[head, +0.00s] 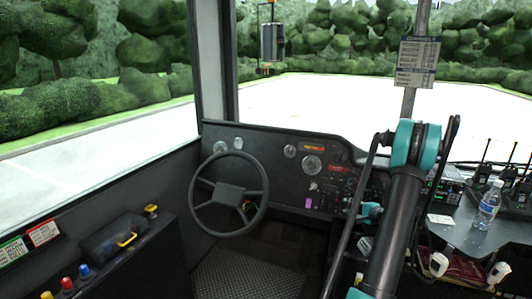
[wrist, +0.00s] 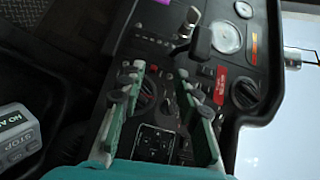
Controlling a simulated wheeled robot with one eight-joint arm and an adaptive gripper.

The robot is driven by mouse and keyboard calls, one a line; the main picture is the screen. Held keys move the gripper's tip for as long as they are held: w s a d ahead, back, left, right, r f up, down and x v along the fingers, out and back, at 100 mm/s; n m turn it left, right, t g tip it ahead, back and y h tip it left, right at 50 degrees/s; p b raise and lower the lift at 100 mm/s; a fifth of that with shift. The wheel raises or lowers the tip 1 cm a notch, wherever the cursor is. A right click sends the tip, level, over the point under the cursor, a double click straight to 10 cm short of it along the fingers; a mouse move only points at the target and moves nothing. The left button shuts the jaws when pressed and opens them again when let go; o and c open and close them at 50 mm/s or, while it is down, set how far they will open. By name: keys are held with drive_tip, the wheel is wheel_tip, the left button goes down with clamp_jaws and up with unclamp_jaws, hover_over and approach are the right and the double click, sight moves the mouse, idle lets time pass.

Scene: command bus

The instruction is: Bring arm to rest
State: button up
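My arm (head: 395,220) reaches forward over the right part of the dashboard in the head view, its dark link and teal joint in front of the windscreen. My gripper shows in the wrist view (wrist: 158,72) with its two green-and-grey fingers apart and nothing between them. Beyond the fingers is the black dashboard panel (wrist: 228,75) with knobs, switches and a gauge. In the head view my arm hides part of the gripper and the panel.
A steering wheel (head: 230,194) stands left of my arm. A water bottle (head: 488,205) and radios stand on the right counter (head: 470,240). A post with a sign (head: 417,62) rises behind my arm. A grey box (wrist: 18,135) is at lower left in the wrist view.

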drive_tip(key=s+a+r+n+g+h, duration=0.1)
drive_tip(key=s+a+r+n+g, duration=0.25)
drive_tip(key=s+a, duration=0.5)
drive_tip(key=s+a+r+n+g, duration=0.3)
drive_tip(key=s+a+n, duration=0.25)
drive_tip(key=a, duration=0.65)
drive_tip(key=s+a+f+n+g+h, duration=0.1)
drive_tip(key=s+a+n+h, duration=0.1)
drive_tip(key=s, duration=1)
drive_tip(key=s+a+f+n+g+h, duration=0.1)
drive_tip(key=s+n, duration=0.3)
drive_tip(key=s, duration=0.7)
drive_tip(key=shift+s+a+f+n+h, duration=0.2)
drive_tip(key=shift+s+a+n+h, duration=0.15)
drive_tip(key=shift+a+h, duration=0.35)
